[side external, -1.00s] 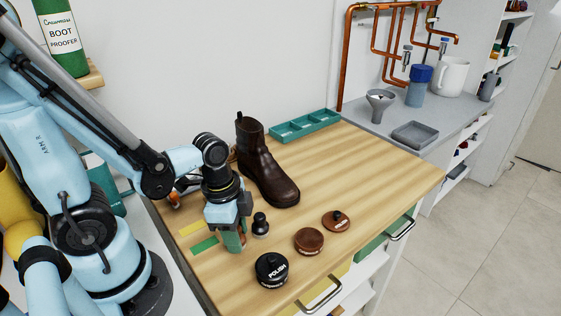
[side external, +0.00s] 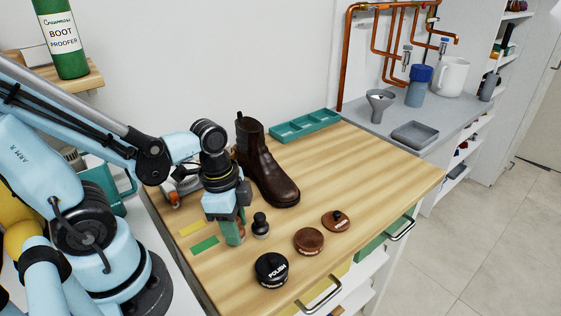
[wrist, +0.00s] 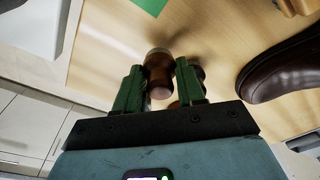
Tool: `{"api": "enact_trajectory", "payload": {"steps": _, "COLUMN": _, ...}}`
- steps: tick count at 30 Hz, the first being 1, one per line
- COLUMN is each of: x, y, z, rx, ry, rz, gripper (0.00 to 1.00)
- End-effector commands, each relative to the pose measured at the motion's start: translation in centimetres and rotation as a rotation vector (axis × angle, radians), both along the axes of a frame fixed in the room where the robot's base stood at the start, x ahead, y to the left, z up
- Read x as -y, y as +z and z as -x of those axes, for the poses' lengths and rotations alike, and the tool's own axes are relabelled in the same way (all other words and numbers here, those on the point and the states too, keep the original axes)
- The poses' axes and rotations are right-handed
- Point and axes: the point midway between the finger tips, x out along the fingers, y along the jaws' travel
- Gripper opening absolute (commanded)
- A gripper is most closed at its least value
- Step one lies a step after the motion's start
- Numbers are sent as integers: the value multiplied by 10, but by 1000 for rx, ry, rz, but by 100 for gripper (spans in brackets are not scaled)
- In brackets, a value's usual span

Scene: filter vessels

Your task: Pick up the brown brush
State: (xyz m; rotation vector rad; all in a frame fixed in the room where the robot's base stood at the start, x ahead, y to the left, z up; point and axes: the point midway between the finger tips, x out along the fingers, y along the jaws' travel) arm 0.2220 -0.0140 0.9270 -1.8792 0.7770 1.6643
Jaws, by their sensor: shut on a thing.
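The brown brush (wrist: 158,75) shows between my gripper's two green fingers in the wrist view, with its rounded brown handle toward the palm. My gripper (side external: 235,232) points down over the left front of the wooden bench and is shut on the brush. In the side view the fingers hide most of the brush. I cannot tell whether its lower end touches the bench. A small dark-knobbed brush (side external: 260,225) stands upright just right of the fingers.
A brown boot (side external: 266,172) stands behind and right of my gripper. A black polish tin (side external: 271,270), a brown tin (side external: 309,241) and a knobbed brown disc (side external: 336,221) lie in front and right. A teal tray (side external: 305,125) sits at the back.

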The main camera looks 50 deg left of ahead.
Motion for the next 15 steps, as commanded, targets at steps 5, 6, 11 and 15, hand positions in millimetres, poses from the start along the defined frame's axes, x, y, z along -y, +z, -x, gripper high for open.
{"api": "enact_trajectory", "payload": {"steps": 5, "x": 1, "y": 18, "z": 2, "rx": -1, "ry": -2, "rz": 1, "gripper": 9}}
{"api": "enact_trajectory", "payload": {"steps": 6, "x": 7, "y": 20, "z": 5, "rx": -1, "ry": -7, "rz": 1, "gripper": 9}}
{"api": "enact_trajectory", "payload": {"steps": 11, "x": 23, "y": 31, "z": 16, "rx": 0, "ry": -8, "rz": 0, "gripper": 9}}
{"api": "enact_trajectory", "payload": {"steps": 15, "x": 39, "y": 43, "z": 28, "rx": 0, "ry": -10, "rz": 1, "gripper": 9}}
